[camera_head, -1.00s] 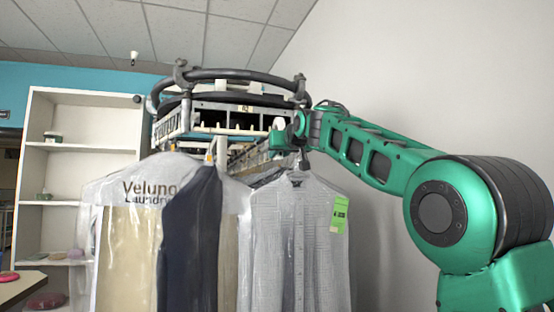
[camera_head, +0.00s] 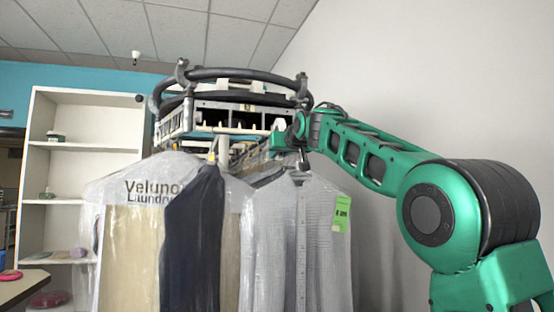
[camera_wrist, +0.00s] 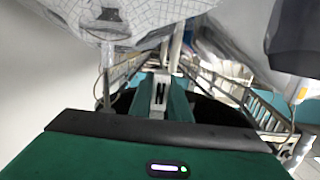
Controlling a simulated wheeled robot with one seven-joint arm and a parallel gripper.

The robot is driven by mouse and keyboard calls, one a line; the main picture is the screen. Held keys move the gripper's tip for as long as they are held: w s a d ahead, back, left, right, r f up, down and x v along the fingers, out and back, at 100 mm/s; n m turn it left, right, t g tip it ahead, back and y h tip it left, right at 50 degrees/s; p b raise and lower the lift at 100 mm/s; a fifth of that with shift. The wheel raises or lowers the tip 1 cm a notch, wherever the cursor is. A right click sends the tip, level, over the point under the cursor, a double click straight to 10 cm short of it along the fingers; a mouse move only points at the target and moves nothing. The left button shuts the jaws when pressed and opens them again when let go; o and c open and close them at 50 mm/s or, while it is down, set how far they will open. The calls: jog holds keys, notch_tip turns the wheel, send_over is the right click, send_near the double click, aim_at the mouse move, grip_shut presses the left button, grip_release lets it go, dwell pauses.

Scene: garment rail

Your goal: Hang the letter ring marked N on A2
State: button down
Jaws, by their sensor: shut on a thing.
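The letter ring (camera_wrist: 159,92) is a pale piece with a dark N, held between the green fingers of my gripper (camera_wrist: 160,97) in the wrist view. In the head view my gripper (camera_head: 279,139) is at the right front of the garment rail (camera_head: 171,128), just above the shirt's hanger. A small pale piece (camera_head: 278,124) shows at its tip, likely the ring. A small yellowish tag (camera_head: 247,107) sits on the front of the rail; its marking is too small to read for sure. I cannot make out a peg marked A2. The ring's far side is hidden.
A checked shirt (camera_head: 272,235) with a green tag hangs close below my gripper. A dark garment (camera_head: 195,240) and a plastic-covered one (camera_head: 130,220) hang to its left. Black curved tubes (camera_head: 235,74) arch over the rail. White shelves (camera_head: 85,105) stand at the left; a plain wall is at right.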

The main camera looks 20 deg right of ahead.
jog(key=shift+f, duration=1.05)
jog(key=c, duration=1.6)
grip_release()
jog(key=s, duration=0.3)
jog(key=s+r, duration=0.1)
jog(key=s, duration=0.6)
jog(key=shift+s+r, duration=0.2)
jog(key=shift+s, duration=0.1)
jog(key=shift+o, duration=1.2)
